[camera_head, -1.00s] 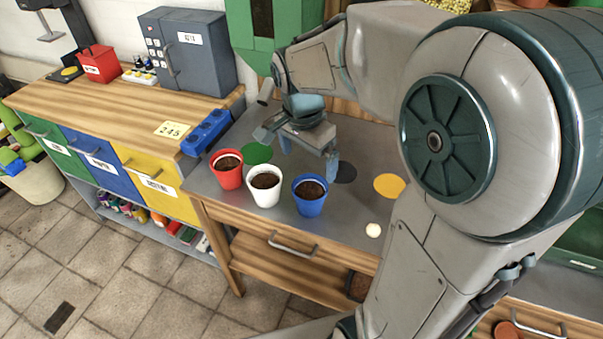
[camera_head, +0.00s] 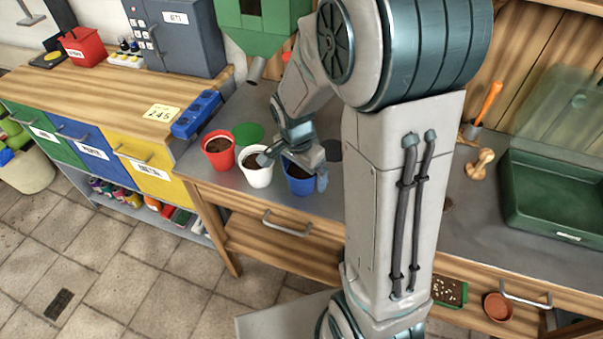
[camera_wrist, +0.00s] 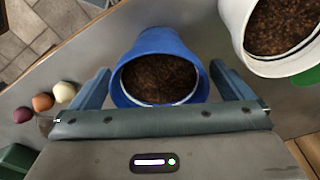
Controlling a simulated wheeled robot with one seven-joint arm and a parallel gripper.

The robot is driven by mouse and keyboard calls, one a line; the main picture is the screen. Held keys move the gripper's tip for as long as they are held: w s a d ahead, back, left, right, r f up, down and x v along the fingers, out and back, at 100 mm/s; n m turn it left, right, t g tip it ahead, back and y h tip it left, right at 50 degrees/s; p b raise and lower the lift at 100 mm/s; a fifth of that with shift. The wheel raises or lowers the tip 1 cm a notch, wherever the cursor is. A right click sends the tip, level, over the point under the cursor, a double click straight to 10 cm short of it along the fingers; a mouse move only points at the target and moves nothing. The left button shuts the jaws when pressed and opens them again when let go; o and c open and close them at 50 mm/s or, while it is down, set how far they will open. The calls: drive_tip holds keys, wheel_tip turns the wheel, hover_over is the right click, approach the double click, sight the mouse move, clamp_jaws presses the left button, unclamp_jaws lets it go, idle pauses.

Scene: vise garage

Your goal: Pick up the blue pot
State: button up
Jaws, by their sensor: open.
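The blue pot (camera_head: 299,185), filled with dark soil, stands upright on the grey workbench top. It also shows in the wrist view (camera_wrist: 158,45), between the two open fingers of my gripper (camera_wrist: 160,88). A gap shows on each side of the pot in that view. In the head view my gripper (camera_head: 293,170) is over the pot and hides part of its rim. The white pot (camera_head: 257,172) stands close to its left, near one finger. It is also at the upper right of the wrist view (camera_wrist: 280,30).
A red pot (camera_head: 219,153) stands left of the white one. A green tray (camera_head: 560,205) and a wooden knob-like piece (camera_head: 481,163) lie at right. Several small balls (camera_wrist: 43,102) show in the wrist view.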

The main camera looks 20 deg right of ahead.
drive_tip(key=shift+f, duration=0.6)
drive_tip(key=c, duration=1.1)
drive_tip(key=shift+r, duration=0.2)
